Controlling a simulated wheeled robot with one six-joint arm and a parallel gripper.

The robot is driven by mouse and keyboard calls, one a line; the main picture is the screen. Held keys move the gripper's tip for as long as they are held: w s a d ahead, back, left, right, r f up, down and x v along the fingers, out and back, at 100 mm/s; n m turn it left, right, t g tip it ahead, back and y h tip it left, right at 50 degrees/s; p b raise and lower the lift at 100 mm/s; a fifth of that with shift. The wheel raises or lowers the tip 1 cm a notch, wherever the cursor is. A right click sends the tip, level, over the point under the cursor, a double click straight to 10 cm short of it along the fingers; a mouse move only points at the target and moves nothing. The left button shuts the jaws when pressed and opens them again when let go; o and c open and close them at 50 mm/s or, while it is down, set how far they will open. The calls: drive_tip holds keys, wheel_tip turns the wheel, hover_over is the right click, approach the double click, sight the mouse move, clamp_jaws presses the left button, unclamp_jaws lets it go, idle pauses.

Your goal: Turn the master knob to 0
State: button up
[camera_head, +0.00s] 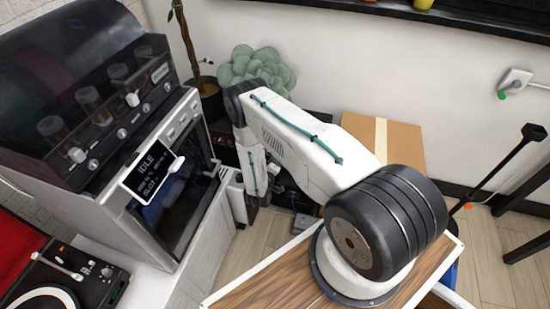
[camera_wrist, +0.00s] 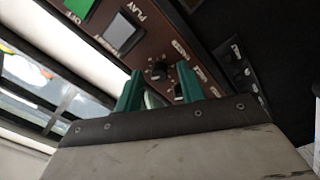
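In the wrist view, my gripper (camera_wrist: 160,70) shows two green fingers standing apart, with nothing held between them. A small dark round knob (camera_wrist: 158,73) on a brown panel (camera_wrist: 150,45) appears in the gap between the fingertips. It looks apart from both fingers; its distance is hard to judge. Small white labels lie beside it, too tilted and blurred to read, so I cannot tell whether it is the master knob or where it points. The head view shows my arm bending down at the middle, with my gripper out of sight.
In the wrist view, a green square (camera_wrist: 80,8) and a grey button (camera_wrist: 122,34) near "PLAY" share the panel. In the head view, a dark machine with several pale knobs (camera_head: 132,99), a display reading "IDLE" (camera_head: 152,172) and a turntable (camera_head: 60,280) stand left. A cardboard box (camera_head: 400,140) stands behind my arm.

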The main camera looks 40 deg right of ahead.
drive_tip(key=shift+c, duration=0.3)
clamp_jaws()
